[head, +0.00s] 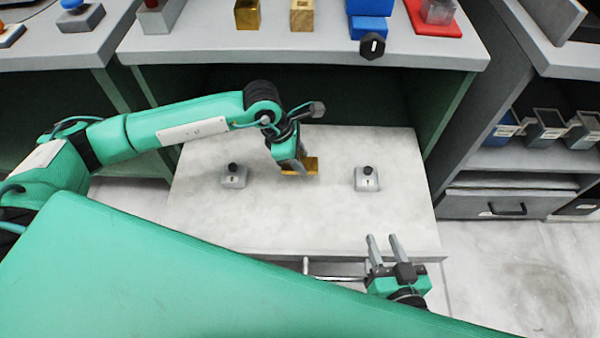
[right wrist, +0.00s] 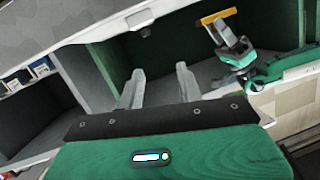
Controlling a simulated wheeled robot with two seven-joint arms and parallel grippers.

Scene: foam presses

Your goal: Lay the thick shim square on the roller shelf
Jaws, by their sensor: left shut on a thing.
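The shim is a brass-yellow bar (head: 312,164), also seen in the right wrist view (right wrist: 217,16). My left gripper (head: 297,162) is shut on it, pointing down over the middle of the pale grey shelf (head: 300,220). In the right wrist view my left gripper (right wrist: 222,32) has the bar across its fingertips. I cannot tell whether the bar touches the shelf. My right gripper (head: 384,246) is open and empty, at the shelf's front edge; its spread fingers show in the right wrist view (right wrist: 161,85).
Two small grey blocks with black knobs stand on the shelf, left (head: 234,176) and right (head: 367,179). The counter (head: 300,52) above holds brass blocks (head: 247,14), blue blocks (head: 371,22) and a red tray (head: 432,22). Cabinet walls flank the shelf.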

